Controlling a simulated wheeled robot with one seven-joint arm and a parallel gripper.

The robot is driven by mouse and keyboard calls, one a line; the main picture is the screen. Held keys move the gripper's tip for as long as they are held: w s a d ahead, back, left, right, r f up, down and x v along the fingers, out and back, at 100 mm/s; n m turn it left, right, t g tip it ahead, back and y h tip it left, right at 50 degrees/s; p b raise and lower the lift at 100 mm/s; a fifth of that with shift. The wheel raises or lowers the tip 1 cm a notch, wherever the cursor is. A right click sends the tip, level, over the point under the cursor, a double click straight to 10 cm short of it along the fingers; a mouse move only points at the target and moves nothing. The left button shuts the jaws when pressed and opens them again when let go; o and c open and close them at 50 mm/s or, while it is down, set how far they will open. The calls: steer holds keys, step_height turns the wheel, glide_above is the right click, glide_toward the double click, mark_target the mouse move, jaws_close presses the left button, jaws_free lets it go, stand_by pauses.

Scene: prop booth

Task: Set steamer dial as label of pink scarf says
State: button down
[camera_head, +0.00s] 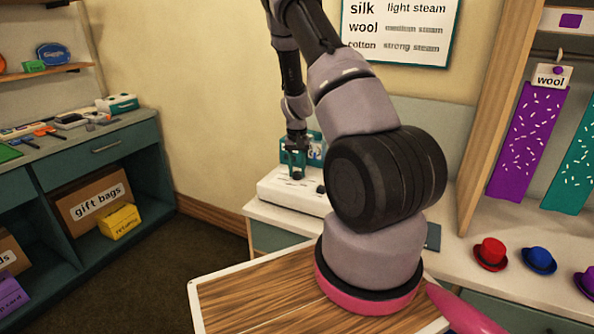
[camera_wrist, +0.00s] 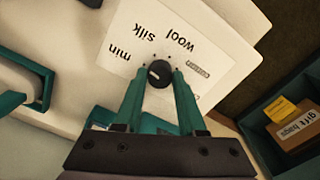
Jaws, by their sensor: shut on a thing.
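The steamer (camera_head: 280,193) is a white unit on the counter, with my gripper (camera_head: 296,172) lowered onto its top. In the wrist view, the fingers of my gripper (camera_wrist: 160,76) are shut on the black dial (camera_wrist: 159,79), one on each side. The dial's white mark points up-left, roughly between "min" and "silk"; "wool" is printed further right, and other small labels are too blurred to read. A purple scarf (camera_head: 527,142) hangs at the right with a "wool" label (camera_head: 551,77). I see no clearly pink scarf.
A wall chart (camera_head: 400,28) lists silk light steam, wool medium steam, cotton strong steam. A teal scarf (camera_head: 574,178) hangs at the right edge. Red (camera_head: 490,253) and blue (camera_head: 539,260) hats stand below. Teal shelving with a gift bags box (camera_head: 93,207) is left; open floor lies between.

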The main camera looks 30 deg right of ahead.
mark_target(297, 173)
steer(key=m, duration=0.6)
steer(key=shift+m, duration=0.3)
stand_by(0.4)
steer(key=c, duration=0.5)
jaws_free()
step_height(297, 173, up, 11)
steer(key=shift+f, duration=0.1)
